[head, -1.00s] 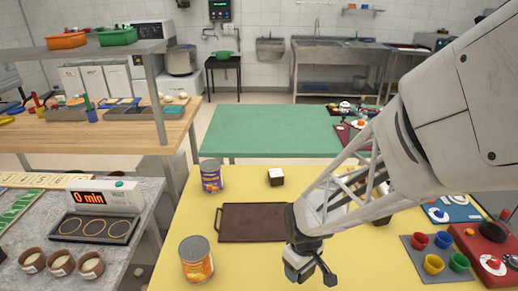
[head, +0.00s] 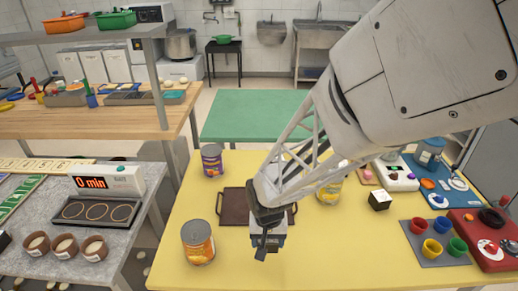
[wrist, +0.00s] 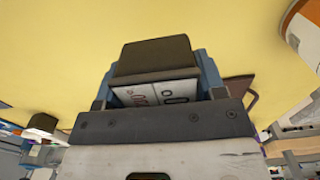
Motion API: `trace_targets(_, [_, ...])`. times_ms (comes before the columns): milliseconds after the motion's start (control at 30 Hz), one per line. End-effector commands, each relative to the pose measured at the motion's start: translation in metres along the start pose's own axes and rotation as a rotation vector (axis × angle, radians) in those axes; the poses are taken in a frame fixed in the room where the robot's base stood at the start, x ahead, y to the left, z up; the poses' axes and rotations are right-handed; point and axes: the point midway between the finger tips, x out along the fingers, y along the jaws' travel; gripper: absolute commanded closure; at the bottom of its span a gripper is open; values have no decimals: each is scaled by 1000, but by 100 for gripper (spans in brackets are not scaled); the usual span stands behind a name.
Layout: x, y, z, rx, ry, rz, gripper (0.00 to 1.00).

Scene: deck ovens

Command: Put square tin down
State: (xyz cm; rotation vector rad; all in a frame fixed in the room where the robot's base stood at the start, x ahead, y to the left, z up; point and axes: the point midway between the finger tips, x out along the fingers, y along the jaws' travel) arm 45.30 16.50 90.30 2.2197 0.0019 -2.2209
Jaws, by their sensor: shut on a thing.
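My gripper (head: 266,240) hangs over the yellow table, at the front right of the brown tray. In the wrist view its two blue fingers (wrist: 155,78) are shut on opposite sides of the square tin. The square tin (wrist: 153,57) shows a dark face and a white face with printing. In the head view the gripper mostly hides it. I cannot tell whether its base touches the table.
The brown tray (head: 233,210) lies partly behind my gripper. An orange-labelled can (head: 198,243) and a purple-labelled can (head: 212,160) stand left. A yellow-labelled container (head: 329,192) is partly behind my arm. Coloured cups (head: 433,249) stand right. The front of the yellow table (head: 330,260) is clear.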

Motion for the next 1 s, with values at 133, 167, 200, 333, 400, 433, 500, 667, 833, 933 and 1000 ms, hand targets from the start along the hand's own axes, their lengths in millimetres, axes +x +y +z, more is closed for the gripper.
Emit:
trace_targets(133, [0, 0, 0, 3, 0, 0, 66])
trace_targets(167, [0, 0, 0, 3, 1, 0, 66])
trace_targets(200, [0, 0, 0, 3, 1, 0, 66])
trace_targets(333, [0, 0, -1, 2, 1, 0, 66])
trace_targets(400, [0, -1, -2, 2, 1, 0, 66])
trace_targets(433, [0, -1, -3, 2, 1, 0, 66])
trace_targets(500, [0, -2, -6, 2, 1, 0, 66])
trace_targets(667, [2, -7, -20, 2, 0, 0, 66])
trace_targets(833, [4, -15, -41, 2, 0, 0, 66])
trace_targets(933, [5, -20, -55, 2, 1, 0, 66])
trace_targets(1000, [6, -23, -64, 2, 1, 0, 66])
